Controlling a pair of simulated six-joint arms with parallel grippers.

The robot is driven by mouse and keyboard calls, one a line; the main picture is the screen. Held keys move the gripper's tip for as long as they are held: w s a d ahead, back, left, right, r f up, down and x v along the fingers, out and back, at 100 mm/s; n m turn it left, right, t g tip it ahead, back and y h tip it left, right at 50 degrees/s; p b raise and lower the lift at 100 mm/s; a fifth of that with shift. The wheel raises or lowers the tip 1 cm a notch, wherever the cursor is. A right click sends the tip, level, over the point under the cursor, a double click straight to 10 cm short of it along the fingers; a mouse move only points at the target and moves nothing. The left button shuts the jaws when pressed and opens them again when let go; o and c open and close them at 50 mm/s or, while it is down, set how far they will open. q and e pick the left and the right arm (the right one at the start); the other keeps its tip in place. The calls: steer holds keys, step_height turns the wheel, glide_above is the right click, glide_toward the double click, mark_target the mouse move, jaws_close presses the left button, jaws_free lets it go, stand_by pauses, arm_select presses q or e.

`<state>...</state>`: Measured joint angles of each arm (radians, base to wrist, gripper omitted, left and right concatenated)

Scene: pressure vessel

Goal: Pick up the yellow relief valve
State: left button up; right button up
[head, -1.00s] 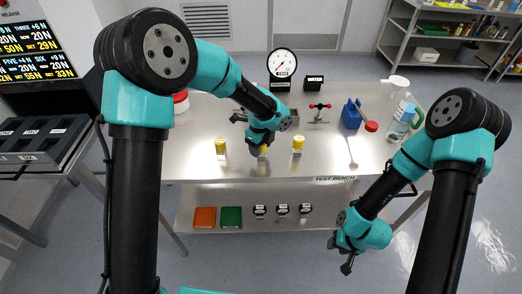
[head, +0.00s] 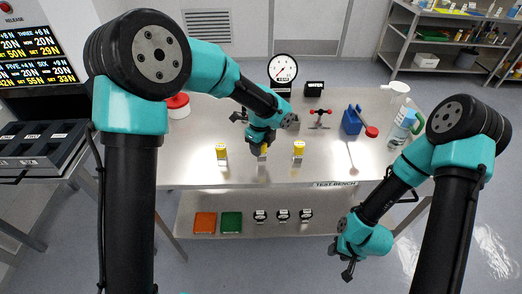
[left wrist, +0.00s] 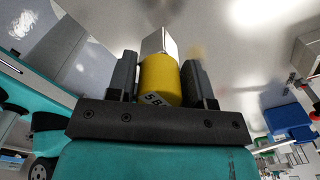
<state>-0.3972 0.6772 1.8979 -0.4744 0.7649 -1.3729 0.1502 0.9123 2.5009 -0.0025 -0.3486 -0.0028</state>
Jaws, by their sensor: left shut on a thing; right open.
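Three yellow valves with pale metal bases are at the front middle of the steel bench: a left one (head: 221,150), a right one (head: 299,149) and a middle relief valve (head: 264,149). My left gripper (head: 262,153) is shut on the middle one and partly hides it. In the left wrist view the yellow relief valve (left wrist: 160,80) sits between the two dark fingers, with a dark marking on a pale label and its metal end pointing away. Whether it touches the bench is hard to tell. My right gripper (head: 349,269) is open and empty in front of the bench.
Behind stand a pressure gauge (head: 283,69), a black labelled block (head: 314,89) and a red-handled fitting (head: 320,114). A blue holder (head: 352,120) and a bottle (head: 401,126) stand on the right. A red-topped container (head: 178,105) is at left. The lower shelf holds orange (head: 204,222) and green (head: 231,220) bins.

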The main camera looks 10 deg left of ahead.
arm_select(q)
steer(key=shift+s+r, duration=0.2)
steer(key=shift+r, duration=0.25)
steer(key=s+d+r, duration=0.1)
steer(key=s+d, duration=0.1)
steer(key=s, duration=1.3)
steer(key=shift+s+r, duration=0.15)
steer(key=shift+s, duration=0.1)
